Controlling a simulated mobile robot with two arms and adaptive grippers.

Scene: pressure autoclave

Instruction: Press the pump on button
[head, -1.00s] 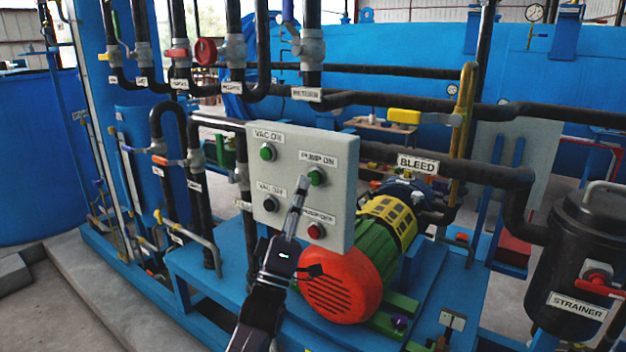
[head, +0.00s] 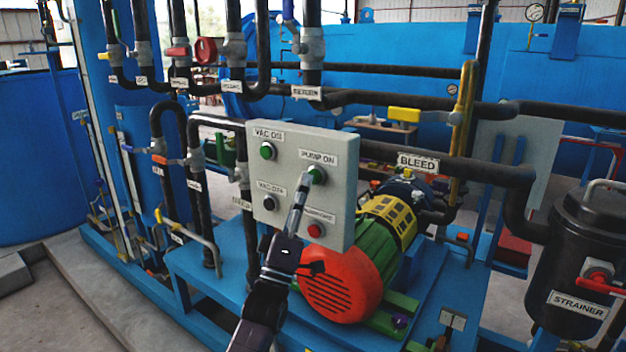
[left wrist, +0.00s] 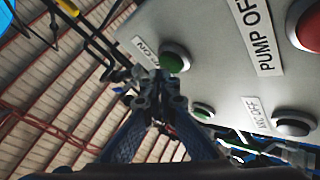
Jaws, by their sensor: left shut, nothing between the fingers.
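The grey control panel (head: 284,180) carries the green PUMP ON button (head: 318,174) at its upper right, under its label (head: 318,159). The button also shows in the left wrist view (left wrist: 176,56), just beyond the fingertips. My left gripper (head: 306,180) is shut and empty, pointing up at the panel. Its tips overlap the button's lower left edge in the head view. In the left wrist view the shut fingers (left wrist: 160,82) end close to the button; I cannot tell whether they touch it. My right gripper is not in view.
The red PUMP OFF button (head: 316,230) sits below, close to my gripper. The green VAC ON button (head: 267,152) and dark VAC OFF button (head: 270,203) are on the panel's left. A red and green pump motor (head: 345,275) stands behind the panel, with black pipes around.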

